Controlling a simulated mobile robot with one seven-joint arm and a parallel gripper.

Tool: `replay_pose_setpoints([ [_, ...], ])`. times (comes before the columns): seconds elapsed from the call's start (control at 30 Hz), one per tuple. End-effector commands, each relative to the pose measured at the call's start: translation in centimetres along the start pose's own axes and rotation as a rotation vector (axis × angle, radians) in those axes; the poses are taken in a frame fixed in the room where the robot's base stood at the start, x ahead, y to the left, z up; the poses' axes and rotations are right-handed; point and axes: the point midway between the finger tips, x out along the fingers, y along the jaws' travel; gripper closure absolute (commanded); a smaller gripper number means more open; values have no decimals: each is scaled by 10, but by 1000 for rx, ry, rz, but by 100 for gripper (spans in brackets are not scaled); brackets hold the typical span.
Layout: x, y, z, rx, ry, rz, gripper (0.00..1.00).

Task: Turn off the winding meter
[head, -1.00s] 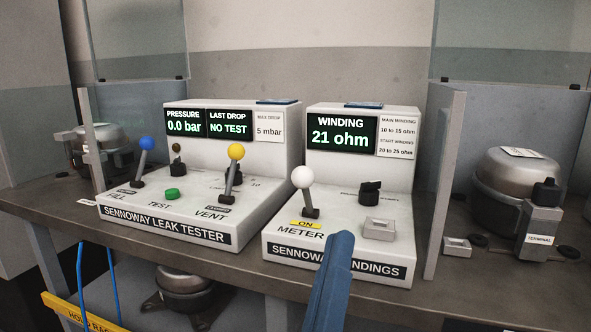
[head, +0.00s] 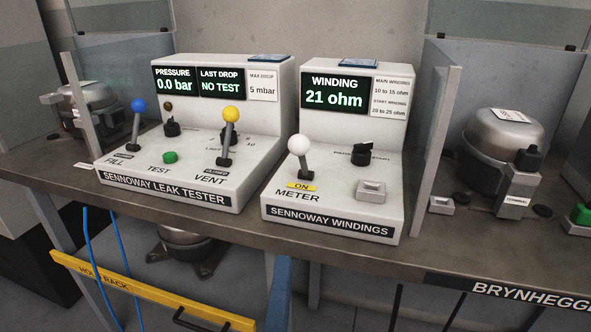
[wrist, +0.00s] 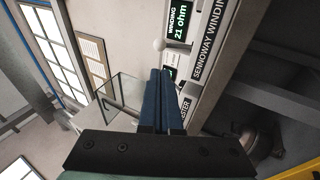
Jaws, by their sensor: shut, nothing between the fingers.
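The winding meter (head: 384,215), labelled Sennoway Windings, stands on the bench right of the leak tester. Its display (head: 337,94) reads 21 ohm. My gripper's blue fingers (head: 283,262) show at the bottom of the head view, below and in front of the meter. In the wrist view the fingers (wrist: 160,72) are together and empty, pointing towards the white knob (wrist: 173,47), which appears just beyond the tips.
The leak tester (head: 165,190) stands on the left with blue and yellow levers (head: 230,125). A selector knob (head: 361,157) is on the meter's right. Grey partitions (head: 434,150) flank the testers. A compressor (head: 500,145) is on the right. A yellow rack bar (head: 140,290) is below the bench.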

Motion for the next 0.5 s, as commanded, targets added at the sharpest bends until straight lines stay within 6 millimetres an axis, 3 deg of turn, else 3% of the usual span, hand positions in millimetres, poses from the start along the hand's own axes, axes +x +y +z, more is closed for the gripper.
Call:
replay_pose_setpoints([
  [0.17, 18, 4, 1, -1, -2, 2, 100],
  [0.5, 84, 6, 1, 0, -3, 3, 100],
])
